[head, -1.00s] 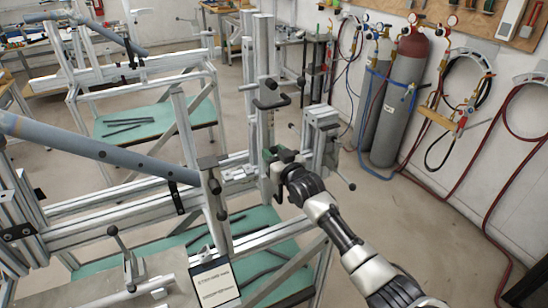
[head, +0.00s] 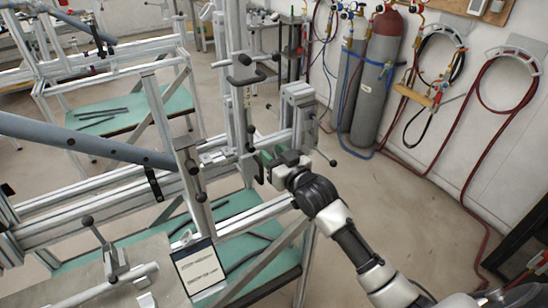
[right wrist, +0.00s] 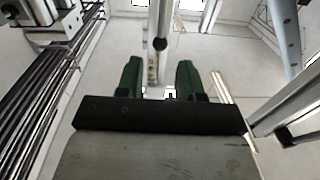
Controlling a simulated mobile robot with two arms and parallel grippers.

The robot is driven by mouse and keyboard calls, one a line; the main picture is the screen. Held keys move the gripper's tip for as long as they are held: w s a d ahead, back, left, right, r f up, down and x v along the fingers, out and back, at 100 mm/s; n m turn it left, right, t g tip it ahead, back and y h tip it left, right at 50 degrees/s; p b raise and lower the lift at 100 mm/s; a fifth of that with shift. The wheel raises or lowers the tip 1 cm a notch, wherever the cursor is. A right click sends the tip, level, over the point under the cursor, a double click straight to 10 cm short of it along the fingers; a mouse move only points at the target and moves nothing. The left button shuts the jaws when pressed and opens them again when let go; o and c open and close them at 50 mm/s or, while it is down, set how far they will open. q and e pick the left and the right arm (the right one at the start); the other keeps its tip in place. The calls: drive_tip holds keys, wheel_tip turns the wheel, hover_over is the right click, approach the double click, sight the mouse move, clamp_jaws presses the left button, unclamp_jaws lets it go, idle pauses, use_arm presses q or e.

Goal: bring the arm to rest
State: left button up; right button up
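My right arm comes in from the lower right in the head view. Its gripper (head: 264,160) is beside the upright aluminium post (head: 240,95) of the frame jig. In the right wrist view the two green fingers of this gripper (right wrist: 161,80) stand apart with a gap between them. Nothing shows held between them; a post (right wrist: 160,28) stands beyond the gap. Whether the fingers touch the jig is not clear. My left gripper is not in view.
The jig has a grey-blue tube (head: 80,140), clamp handles and a small sign (head: 199,268). Gas cylinders (head: 376,80) and hoses (head: 480,130) stand along the right wall. Open floor (head: 400,200) lies between jig and wall. A second jig (head: 100,65) is at the back left.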

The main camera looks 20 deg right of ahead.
drive_tip(key=shift+s, duration=0.15)
idle(0.3)
drive_tip(key=s+a+f+g+h, duration=0.25)
drive_tip(key=s+f+g, duration=0.45)
drive_tip(key=s+f, duration=0.7)
drive_tip(key=s+g, duration=0.7)
drive_tip(key=s, duration=1.3)
wheel_tip(320, 180, down, 29)
drive_tip(key=s+g+b, duration=0.1)
drive_tip(key=s+g, duration=0.1)
drive_tip(key=s+d+f+b, duration=0.1)
drive_tip(key=s+d+f, duration=0.2)
drive_tip(key=s+f, duration=1.2)
drive_tip(key=shift+s+f+g+h, duration=0.35)
drive_tip(key=shift+f+g+h, duration=0.05)
drive_tip(key=shift+f+h, duration=0.1)
